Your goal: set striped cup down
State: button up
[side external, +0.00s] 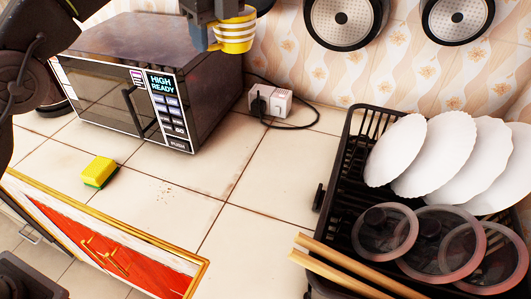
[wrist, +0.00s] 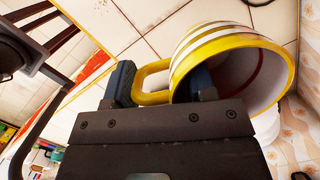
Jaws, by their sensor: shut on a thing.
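The striped cup (side external: 233,36) is yellow and white and hangs in my gripper (side external: 212,42), in the air in front of the right end of the microwave (side external: 211,88) in the side external view. The inside of the cup looks white and empty. The cup does not touch the counter.
The tiled counter (side external: 262,196) is clear in the middle. A yellow and green sponge (side external: 99,171) lies at the left. A black dish rack (side external: 336,184) with white plates (side external: 395,150), glass lids and wooden sticks (side external: 340,269) fills the right. Pans (side external: 345,20) hang on the wall above a socket (side external: 270,101).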

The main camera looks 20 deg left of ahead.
notch_tip(320, 180, down, 29)
jog(key=shift+d, duration=0.15)
dwell(0.9)
jog(key=shift+f, duration=0.15)
jog(key=o, duration=1.1)
jog(key=shift+o, duration=0.2)
notch_tip(320, 180, up, 12)
jog(key=d, duration=0.1)
jog(key=shift+s+d, duration=0.3)
jog(key=shift+s, duration=0.1)
